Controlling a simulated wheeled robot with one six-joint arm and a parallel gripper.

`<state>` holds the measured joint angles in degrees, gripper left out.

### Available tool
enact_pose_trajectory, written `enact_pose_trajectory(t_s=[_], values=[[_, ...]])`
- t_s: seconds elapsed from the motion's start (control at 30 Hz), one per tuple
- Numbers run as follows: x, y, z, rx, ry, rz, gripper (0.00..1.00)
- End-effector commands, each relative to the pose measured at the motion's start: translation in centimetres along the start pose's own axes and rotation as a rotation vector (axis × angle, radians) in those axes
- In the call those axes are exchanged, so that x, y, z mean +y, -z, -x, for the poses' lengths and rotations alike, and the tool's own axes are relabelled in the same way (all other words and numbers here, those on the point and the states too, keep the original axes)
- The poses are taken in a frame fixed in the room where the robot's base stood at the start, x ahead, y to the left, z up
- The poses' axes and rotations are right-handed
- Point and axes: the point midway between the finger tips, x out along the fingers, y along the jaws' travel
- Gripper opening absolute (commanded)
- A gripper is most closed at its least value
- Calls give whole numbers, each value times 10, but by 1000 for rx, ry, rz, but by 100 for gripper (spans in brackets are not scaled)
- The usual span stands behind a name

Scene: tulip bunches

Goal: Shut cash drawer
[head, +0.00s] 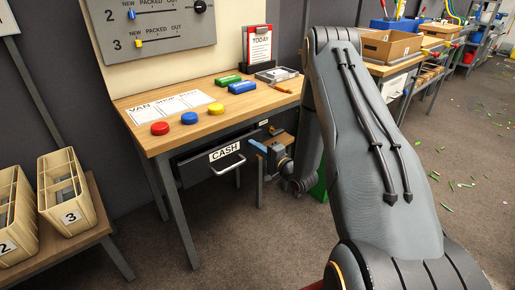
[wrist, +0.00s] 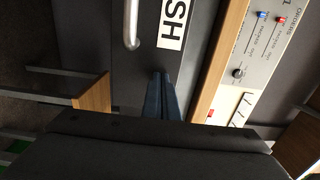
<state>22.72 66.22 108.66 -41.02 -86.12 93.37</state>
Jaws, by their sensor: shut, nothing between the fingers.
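The dark grey cash drawer (head: 195,172) is under the wooden desk, and its front appears to stand out a little from below the desk top. It has a white CASH label (head: 226,151) and a metal handle (head: 228,166). My gripper (head: 259,147) is just right of the drawer front, with its blue fingers shut and empty. In the wrist view the closed fingers (wrist: 161,78) point at the dark drawer front (wrist: 145,65), beside the label (wrist: 173,25) and handle (wrist: 131,24). Whether they touch it I cannot tell.
The desk (head: 205,122) carries red, blue and yellow round pieces, green and blue blocks, and a TODAY sign (head: 259,46). Its front leg (head: 178,215) stands left of the drawer. Beige crates (head: 66,195) sit on a low bench at left. Floor before the drawer is clear.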

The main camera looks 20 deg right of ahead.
Motion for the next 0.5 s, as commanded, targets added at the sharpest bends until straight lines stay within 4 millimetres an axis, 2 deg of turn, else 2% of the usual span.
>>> enact_pose_trajectory(t_s=[0.27, 0.5], values=[[0, 0, -2, 0, 0, 1, 0], [1, 0, -37, -2, 3, 3, 0]])
